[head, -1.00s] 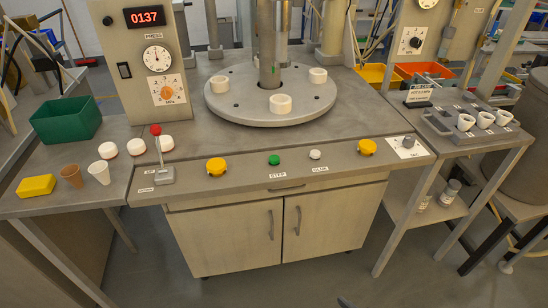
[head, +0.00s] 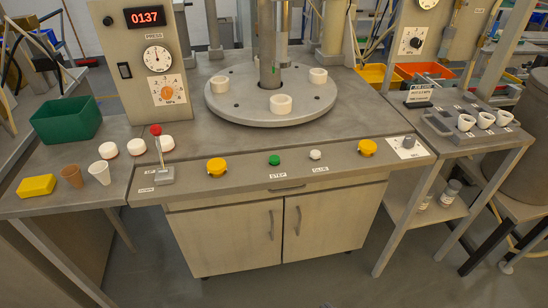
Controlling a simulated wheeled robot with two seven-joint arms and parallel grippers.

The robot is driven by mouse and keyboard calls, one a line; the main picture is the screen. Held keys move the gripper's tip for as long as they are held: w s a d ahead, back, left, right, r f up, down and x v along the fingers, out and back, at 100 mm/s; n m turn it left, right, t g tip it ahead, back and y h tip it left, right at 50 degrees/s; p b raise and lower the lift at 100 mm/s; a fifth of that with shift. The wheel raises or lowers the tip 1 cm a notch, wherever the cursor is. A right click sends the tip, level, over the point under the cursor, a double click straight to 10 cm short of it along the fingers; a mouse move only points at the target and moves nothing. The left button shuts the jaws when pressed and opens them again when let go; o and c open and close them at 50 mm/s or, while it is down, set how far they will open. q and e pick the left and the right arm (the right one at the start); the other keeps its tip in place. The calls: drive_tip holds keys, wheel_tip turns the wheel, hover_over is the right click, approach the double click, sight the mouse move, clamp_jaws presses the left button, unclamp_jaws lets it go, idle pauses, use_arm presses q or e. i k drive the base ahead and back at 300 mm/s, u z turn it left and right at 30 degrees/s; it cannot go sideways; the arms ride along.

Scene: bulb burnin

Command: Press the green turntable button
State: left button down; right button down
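The green button (head: 274,160) sits on the sloped front panel of the bench, above a label reading STEP. The round grey turntable (head: 240,106) stands behind it, under a vertical metal column. White ring-shaped pieces, one of them at the front (head: 281,104), rest on the turntable. Neither of my grippers can be made out in the head view, and nothing touches the button.
Yellow buttons (head: 216,168) (head: 367,148) and a white button (head: 315,155) share the front panel. A red-knobbed lever (head: 160,152) stands at its left. A green bin (head: 66,121) and cups are left; a grey tray (head: 445,130) with white cups is right.

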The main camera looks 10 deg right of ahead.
sight(274, 159)
drive_tip(key=k, duration=0.65)
drive_tip(key=u, duration=0.7)
drive_tip(key=i, duration=1.65)
drive_tip(key=z, duration=0.75)
